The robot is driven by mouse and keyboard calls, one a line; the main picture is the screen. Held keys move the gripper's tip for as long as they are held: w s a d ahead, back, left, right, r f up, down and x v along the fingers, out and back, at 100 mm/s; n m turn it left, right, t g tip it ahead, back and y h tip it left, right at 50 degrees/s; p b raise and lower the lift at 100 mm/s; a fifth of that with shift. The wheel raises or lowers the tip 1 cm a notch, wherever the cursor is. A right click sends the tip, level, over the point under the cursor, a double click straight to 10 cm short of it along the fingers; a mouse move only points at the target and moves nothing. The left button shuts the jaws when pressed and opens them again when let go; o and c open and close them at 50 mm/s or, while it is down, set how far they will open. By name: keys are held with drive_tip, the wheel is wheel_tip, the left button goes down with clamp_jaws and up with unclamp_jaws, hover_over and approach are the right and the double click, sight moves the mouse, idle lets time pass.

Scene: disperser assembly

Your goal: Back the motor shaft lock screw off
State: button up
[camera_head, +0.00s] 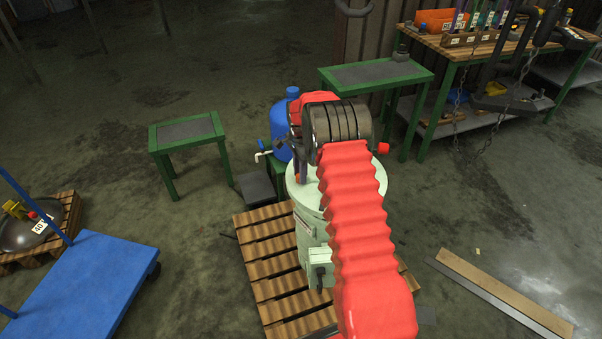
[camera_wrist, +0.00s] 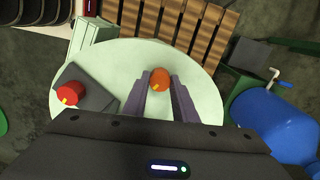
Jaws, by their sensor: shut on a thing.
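An orange round knob with a yellow mark (camera_wrist: 160,79), seemingly the motor shaft lock screw, stands over the pale green round lid (camera_wrist: 205,85) in the wrist view. My gripper (camera_wrist: 163,90) has its two grey fingers on either side of this knob and is shut on it. The knob's lower part and any thread are hidden.
A red knob (camera_wrist: 67,95) sits on a dark plate at the lid's left. A blue tank (camera_wrist: 275,125) with a white tap stands close on the right. The drum stands on a wooden pallet (camera_head: 262,262). Green-framed tables (camera_head: 372,73) stand behind; a blue cart (camera_head: 85,285) is at left.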

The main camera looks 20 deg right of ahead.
drive_tip(key=shift+n, duration=0.5)
drive_tip(key=n, duration=0.9)
drive_tip(key=shift+a, duration=0.1)
drive_tip(key=n, duration=0.8)
drive_tip(key=shift+n, duration=1.9)
drive_tip(key=o, duration=1)
